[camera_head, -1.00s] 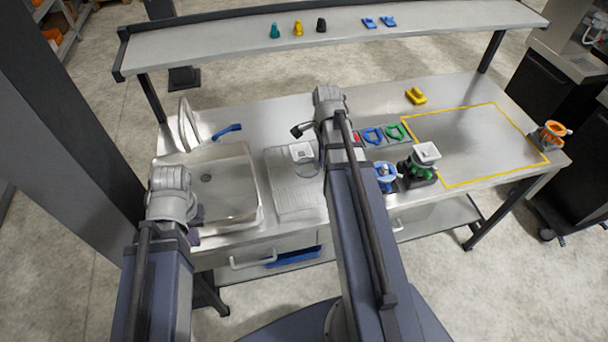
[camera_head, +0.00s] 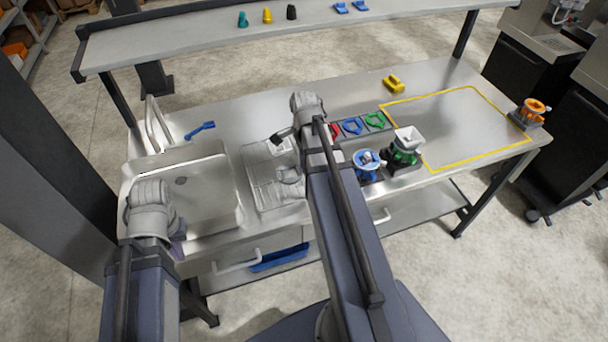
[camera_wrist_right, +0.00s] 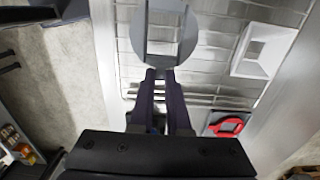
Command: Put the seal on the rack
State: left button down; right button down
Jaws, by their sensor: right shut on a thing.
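The seal (camera_wrist_right: 186,42), a grey disc with a pale rectangular loop, is at the fingertips of my right gripper (camera_wrist_right: 162,78) in the right wrist view. The gripper is shut on it. The disc overlaps the wire rack (camera_wrist_right: 207,78) in the picture; I cannot tell whether they touch. In the head view the rack (camera_head: 262,190) is beside the sink, and my right arm hides part of it. My left gripper (camera_head: 178,242) shows purple fingers at the sink's near edge; its opening is unclear.
A white square funnel (camera_wrist_right: 264,51) is on the rack. Red, blue and green rings (camera_head: 374,120) sit in a row right of my arm. Blue and green dispensers (camera_head: 404,150) stand in front of them. The yellow-outlined area (camera_head: 450,130) is clear. A sink (camera_head: 205,205) lies left.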

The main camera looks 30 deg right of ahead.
jog(key=shift+f+b, duration=1.8)
jog(key=shift+f, duration=0.05)
jog(key=shift+f, duration=0.15)
jog(key=c, duration=0.9)
grip_release()
notch_tip(320, 180, up, 12)
jog(key=p, duration=1.2)
jog(key=shift+r, duration=0.2)
